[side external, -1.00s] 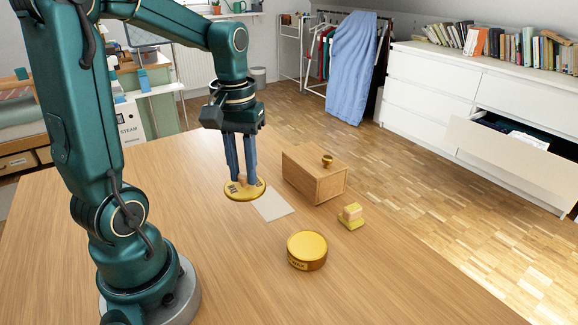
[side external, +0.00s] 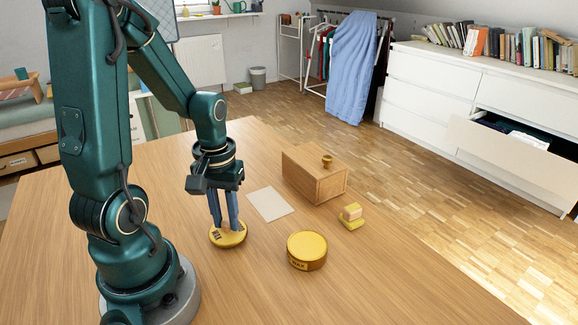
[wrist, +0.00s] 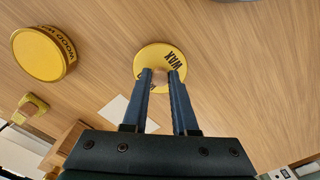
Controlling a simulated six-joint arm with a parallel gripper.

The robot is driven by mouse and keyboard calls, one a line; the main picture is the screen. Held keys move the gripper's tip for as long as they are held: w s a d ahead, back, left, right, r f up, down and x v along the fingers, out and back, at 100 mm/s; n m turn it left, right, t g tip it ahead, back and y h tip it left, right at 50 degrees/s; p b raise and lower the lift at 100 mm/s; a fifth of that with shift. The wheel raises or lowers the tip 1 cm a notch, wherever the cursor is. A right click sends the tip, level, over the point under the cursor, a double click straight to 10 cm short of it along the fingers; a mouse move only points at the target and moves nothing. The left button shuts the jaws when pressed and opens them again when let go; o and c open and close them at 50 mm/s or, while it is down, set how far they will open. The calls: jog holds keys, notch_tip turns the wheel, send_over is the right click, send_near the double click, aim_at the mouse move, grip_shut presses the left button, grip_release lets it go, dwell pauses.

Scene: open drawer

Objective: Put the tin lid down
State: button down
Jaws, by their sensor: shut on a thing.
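The tin lid (side external: 229,240) is a round yellow disc with dark "WAX" lettering and a small wooden knob. My gripper (side external: 227,226) points down and is shut on the knob of the lid. The lid also shows in the wrist view (wrist: 150,56), between and beyond my fingertips (wrist: 166,77). It is at or just above the table; I cannot tell whether it touches. The yellow wax tin (side external: 307,252) stands to the right of the lid, apart from it. It also shows at the left of the wrist view (wrist: 40,56).
A pale card (side external: 270,204) lies flat behind the lid. A wooden box with a knob (side external: 312,176) stands behind the card. A small yellow and wooden block piece (side external: 351,216) sits right of the box. The wooden table (side external: 400,290) is clear at the front right.

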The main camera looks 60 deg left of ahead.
aim_at(226, 222)
jog(key=shift+f, duration=0.55)
jog(key=shift+f, duration=0.1)
jog(key=c, duration=0.7)
grip_release()
notch_tip(226, 222, up, 12)
jog(key=d+r+m+t, duration=0.2)
jog(key=d+m+t, duration=0.3)
jog(key=d+m, duration=0.4)
jog(key=shift+d+t, duration=0.3)
jog(key=shift+d, duration=0.75)
jog(key=shift+s+r, duration=0.1)
